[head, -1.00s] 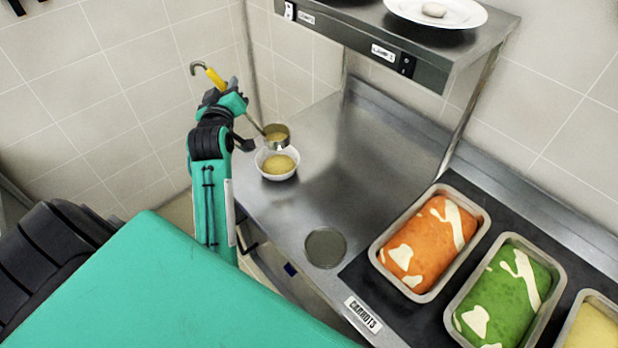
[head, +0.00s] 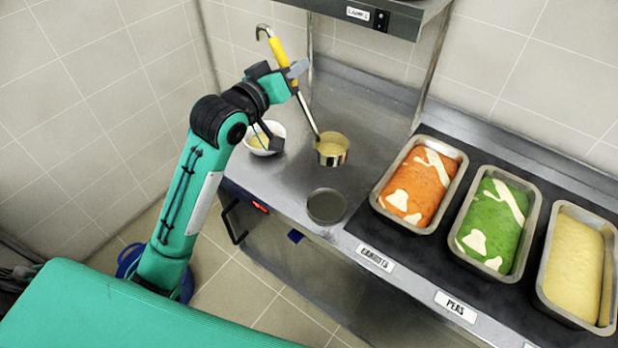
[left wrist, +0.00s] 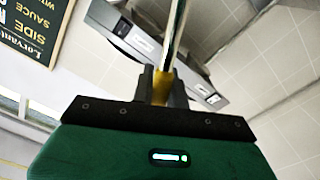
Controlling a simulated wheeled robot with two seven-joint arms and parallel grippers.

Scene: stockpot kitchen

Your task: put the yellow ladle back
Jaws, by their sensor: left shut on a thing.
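The yellow ladle (head: 279,55) has a yellow grip, a hooked metal end at the top and a round metal bowl (head: 332,149) with pale yellow contents. My left gripper (head: 290,75) is shut on its handle, just below or at the yellow grip. The ladle hangs tilted, its bowl low over the steel counter (head: 380,112); I cannot tell whether it touches. The left wrist view shows the yellow part of the ladle (left wrist: 161,88) between the fingers. My right gripper is not in view.
A white bowl (head: 277,129) with yellow food stands left of the ladle. A dark round disc (head: 326,206) lies on the counter. Pans of orange (head: 417,187), green (head: 495,224) and yellow food (head: 575,265) stand at the right. A shelf (head: 410,18) overhangs the back.

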